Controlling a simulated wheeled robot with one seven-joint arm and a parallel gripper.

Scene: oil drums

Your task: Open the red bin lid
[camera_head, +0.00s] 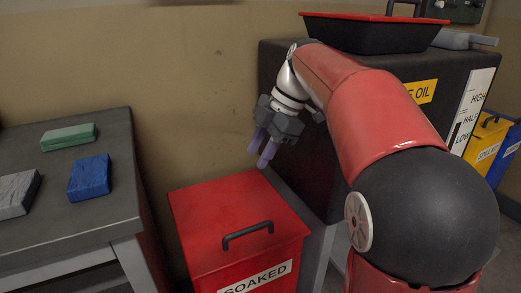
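The red bin (245,262) stands at the lower middle, with the label "SOAKED" on its front. Its red lid (225,207) is shut and lies flat, with a black handle (248,235) near the front edge. My gripper (260,152) hangs above the back right part of the lid, apart from it. Its two purple-grey fingers point down with a gap between them, and nothing shows between them. The handle is in front of and below the gripper.
A dark oil tank (292,95) with a black tray (365,35) on top stands right of the bin. A grey table (105,215) at left holds a green block (68,137), a blue block (89,177) and a grey block (15,194). Yellow and blue bins stand far right.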

